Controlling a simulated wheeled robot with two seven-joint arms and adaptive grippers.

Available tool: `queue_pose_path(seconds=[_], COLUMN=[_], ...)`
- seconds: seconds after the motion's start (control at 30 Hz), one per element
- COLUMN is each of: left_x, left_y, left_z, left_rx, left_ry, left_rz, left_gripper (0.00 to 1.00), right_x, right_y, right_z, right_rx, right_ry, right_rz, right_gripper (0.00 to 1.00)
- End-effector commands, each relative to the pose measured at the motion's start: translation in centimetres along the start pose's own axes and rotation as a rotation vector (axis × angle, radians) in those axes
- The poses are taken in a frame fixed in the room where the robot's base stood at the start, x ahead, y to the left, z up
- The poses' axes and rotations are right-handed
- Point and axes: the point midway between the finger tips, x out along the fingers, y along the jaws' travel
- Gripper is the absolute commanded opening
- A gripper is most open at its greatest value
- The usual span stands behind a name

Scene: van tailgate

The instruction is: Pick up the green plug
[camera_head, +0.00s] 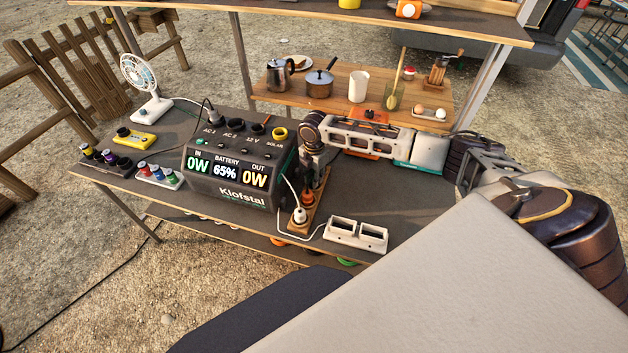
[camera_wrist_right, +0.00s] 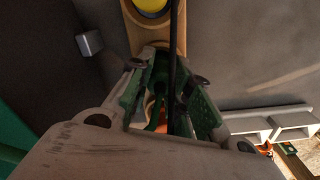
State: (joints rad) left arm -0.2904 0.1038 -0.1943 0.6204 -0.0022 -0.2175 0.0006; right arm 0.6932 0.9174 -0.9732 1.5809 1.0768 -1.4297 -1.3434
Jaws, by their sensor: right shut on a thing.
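My right gripper (camera_head: 312,165) reaches in from the right and is over the wooden power strip (camera_head: 296,228), beside the power station's right side. In the right wrist view its two green-padded fingers (camera_wrist_right: 172,75) are closed around a dark green piece (camera_wrist_right: 160,78), which looks like the green plug. A black cable (camera_wrist_right: 173,35) runs up from between the fingers. In the head view the plug is hidden by the gripper. I cannot tell whether it is still seated in the strip. My left gripper is not in view.
The power station (camera_head: 238,165) stands left of the strip. A white plug (camera_head: 299,215) with a white cord sits in the strip's near end. A white two-slot holder (camera_head: 356,235) lies to the right. The fan (camera_head: 145,85) and small coloured items are at left.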

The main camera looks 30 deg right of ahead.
Motion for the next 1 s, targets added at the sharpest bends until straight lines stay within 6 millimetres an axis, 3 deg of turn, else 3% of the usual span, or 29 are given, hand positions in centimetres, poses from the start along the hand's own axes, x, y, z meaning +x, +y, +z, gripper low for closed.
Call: queue_pose_path(seconds=[0.27, 0.8, 1.0], left_x=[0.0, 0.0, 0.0], left_y=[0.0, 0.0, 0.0], left_z=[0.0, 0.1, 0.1], left_rx=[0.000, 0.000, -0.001], left_ry=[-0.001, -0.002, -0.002], left_rz=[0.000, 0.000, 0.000], left_gripper=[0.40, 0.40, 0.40], right_x=[-1.0, -8.2, -9.8], right_y=[0.0, 0.1, 0.0], right_z=[0.0, 0.1, 0.0], right_rx=[-0.001, 0.001, 0.001], right_ry=[0.000, -0.001, 0.000], right_rz=[0.001, 0.002, 0.000], right_gripper=[0.00, 0.00, 0.00])
